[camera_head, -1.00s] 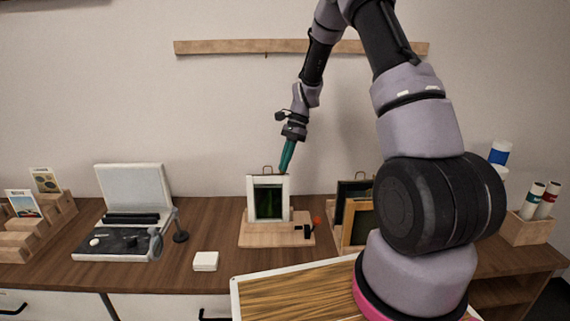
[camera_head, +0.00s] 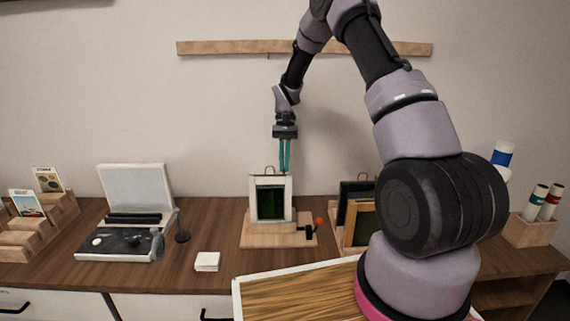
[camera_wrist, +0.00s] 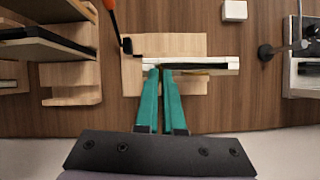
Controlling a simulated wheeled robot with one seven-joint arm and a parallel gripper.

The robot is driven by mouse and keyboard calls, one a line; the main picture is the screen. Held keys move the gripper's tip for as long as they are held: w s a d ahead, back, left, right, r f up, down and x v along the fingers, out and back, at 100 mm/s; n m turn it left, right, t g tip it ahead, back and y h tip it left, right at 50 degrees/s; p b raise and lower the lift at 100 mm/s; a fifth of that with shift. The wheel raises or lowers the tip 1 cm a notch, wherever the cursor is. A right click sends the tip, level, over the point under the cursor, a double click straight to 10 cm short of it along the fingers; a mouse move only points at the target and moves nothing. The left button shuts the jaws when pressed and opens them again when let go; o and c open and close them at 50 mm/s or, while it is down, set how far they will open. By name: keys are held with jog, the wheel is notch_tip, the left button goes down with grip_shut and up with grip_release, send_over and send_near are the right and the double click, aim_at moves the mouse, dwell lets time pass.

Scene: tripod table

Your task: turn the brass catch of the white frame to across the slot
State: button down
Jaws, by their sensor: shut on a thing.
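The white frame (camera_head: 288,200) stands upright on a wooden base (camera_head: 262,240), with a dark green panel in its opening. It shows from above in the wrist view (camera_wrist: 222,62) as a narrow white bar with a dark slot. My gripper (camera_head: 284,171) points down with its teal fingertips at the frame's top edge, right of the wire loop. In the wrist view my gripper (camera_wrist: 160,70) is closed to a narrow gap at the top of the frame. It is shut on the brass catch, which is mostly hidden between the fingertips, so its angle cannot be told.
A black clamp with an orange-red knob (camera_head: 319,222) sits at the base's right. Other frames (camera_head: 360,229) stand close to the right. A white block (camera_head: 207,261) and an open case-like device (camera_head: 135,190) are to the left. A wooden rail (camera_head: 230,48) is on the wall behind.

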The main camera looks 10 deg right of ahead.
jog(key=shift+n, duration=0.6)
jog(key=shift+h, duration=0.3)
jog(key=c, duration=1)
grip_release()
jog(key=shift+a, duration=0.1)
